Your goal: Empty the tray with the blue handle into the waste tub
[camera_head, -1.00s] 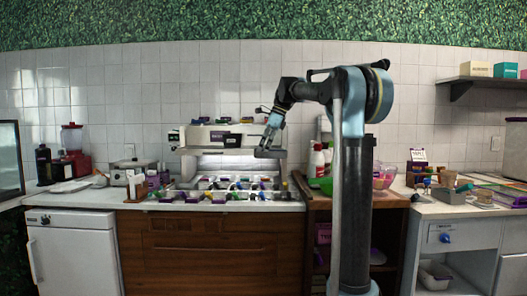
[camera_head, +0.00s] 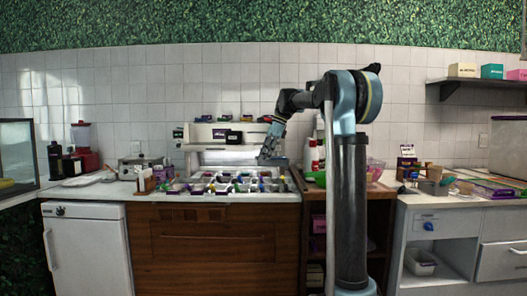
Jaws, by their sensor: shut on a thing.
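My arm reaches left, and my gripper (camera_head: 270,161) points down over the right part of the topping station. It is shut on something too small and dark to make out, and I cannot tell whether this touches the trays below. Several small trays (camera_head: 222,188) with coloured handles stand in rows in the station on the wooden counter. Some handles look blue, but at this size I cannot tell which tray is the task's one. A pale tub (camera_head: 420,262) sits in the open shelf under the right bench; I cannot tell whether it is the waste tub.
A white fridge (camera_head: 88,248) stands left of the wooden cabinet (camera_head: 212,243). Bottles (camera_head: 313,157) and a pink bowl (camera_head: 375,169) stand behind my arm column. A red blender (camera_head: 83,143) is at the left back. The right bench (camera_head: 450,201) holds boxes and small items.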

